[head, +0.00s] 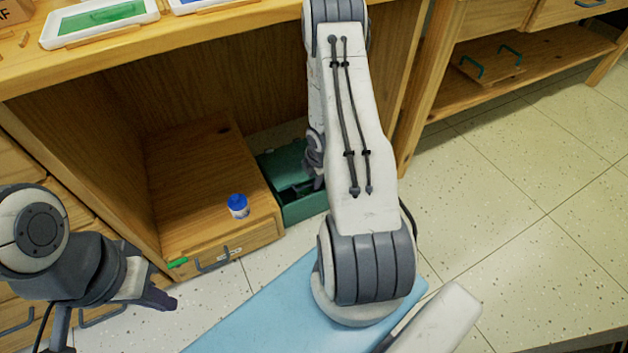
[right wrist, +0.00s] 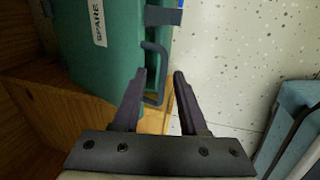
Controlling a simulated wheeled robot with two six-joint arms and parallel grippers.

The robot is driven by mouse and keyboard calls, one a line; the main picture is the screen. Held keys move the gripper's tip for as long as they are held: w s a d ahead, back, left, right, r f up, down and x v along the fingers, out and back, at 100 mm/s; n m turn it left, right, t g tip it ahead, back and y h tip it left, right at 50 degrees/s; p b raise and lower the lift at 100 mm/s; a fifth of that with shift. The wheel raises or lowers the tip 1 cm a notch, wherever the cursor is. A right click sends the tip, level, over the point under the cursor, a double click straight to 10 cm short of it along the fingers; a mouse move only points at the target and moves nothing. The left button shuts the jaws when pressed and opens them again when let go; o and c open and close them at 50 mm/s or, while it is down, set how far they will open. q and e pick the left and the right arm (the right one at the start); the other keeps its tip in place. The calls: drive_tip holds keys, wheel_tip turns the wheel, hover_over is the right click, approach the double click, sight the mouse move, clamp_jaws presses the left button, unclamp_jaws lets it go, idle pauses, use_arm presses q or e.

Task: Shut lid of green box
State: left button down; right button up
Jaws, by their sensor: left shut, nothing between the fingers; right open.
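The green box (head: 303,207) stands on the floor beside a low wooden drawer unit, under the bench, partly hidden by my right arm. In the right wrist view the green box (right wrist: 105,45) fills the upper left and bears a "SPARE" label. A grey bent handle (right wrist: 163,60) sticks out from its side. My right gripper (right wrist: 160,74) is open, its fingertips near the handle; I cannot tell whether they touch it. My left gripper (head: 166,300) is shut and empty at the lower left, away from the box.
A small jar with a blue lid (head: 238,206) stands on the low drawer unit (head: 195,165), left of the box. Trays (head: 140,30) lie on the bench top. A light blue surface (head: 260,320) is in front. The tiled floor (head: 510,180) at right is clear.

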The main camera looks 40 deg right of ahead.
clamp_jaws()
idle(1.4)
unclamp_jaws()
drive_tip(key=p+v, duration=0.5)
drive_tip(key=v, duration=0.5)
drive_tip(key=shift+r+p, duration=0.15)
drive_tip(key=shift+p, duration=0.15)
